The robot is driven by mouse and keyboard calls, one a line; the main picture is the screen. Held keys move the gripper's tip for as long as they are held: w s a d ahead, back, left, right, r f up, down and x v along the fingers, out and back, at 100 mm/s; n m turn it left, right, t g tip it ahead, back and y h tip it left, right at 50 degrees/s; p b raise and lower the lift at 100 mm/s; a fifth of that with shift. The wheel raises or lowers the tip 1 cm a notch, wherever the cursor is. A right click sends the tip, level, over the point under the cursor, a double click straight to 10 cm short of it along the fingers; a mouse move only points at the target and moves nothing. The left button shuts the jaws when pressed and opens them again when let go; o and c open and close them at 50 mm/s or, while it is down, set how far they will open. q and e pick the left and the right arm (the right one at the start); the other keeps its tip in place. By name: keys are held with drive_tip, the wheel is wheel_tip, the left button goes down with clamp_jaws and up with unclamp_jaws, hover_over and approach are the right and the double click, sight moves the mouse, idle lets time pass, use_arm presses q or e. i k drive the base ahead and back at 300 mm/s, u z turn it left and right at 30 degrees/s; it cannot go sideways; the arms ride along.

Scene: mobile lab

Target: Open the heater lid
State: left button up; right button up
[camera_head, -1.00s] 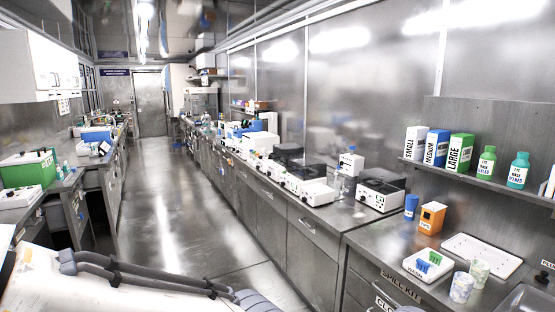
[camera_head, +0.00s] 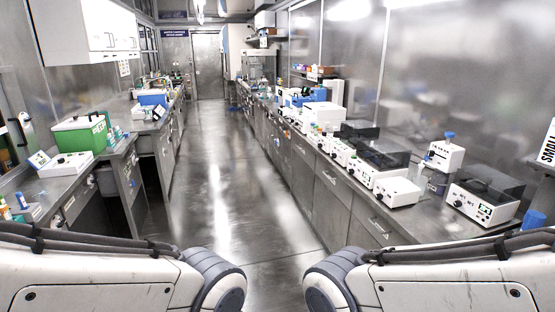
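White bench machines with dark lids stand along the right-hand counter. The nearest machine (camera_head: 482,207) has a dark see-through cover (camera_head: 492,180) over its top and a small front panel. Farther back is another white machine (camera_head: 368,177) with a dark cover (camera_head: 384,159). I cannot read which one is the heater, nor tell surely how far each lid is open. My two arms show only as white links with grey joints at the bottom left and bottom right. Both grippers are out of the picture.
A small white box (camera_head: 397,192) and a white device with a blue cap (camera_head: 446,153) stand near these machines. The right counter (camera_head: 410,223) is crowded. A green box (camera_head: 82,136) is on the left bench. The aisle floor (camera_head: 215,205) between the benches is clear.

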sight(356, 134)
drive_tip(key=u, duration=0.15)
drive_tip(key=i, duration=1.95)
drive_tip(key=z, duration=0.85)
drive_tip(key=i, duration=1.1)
drive_tip(key=z, duration=0.55)
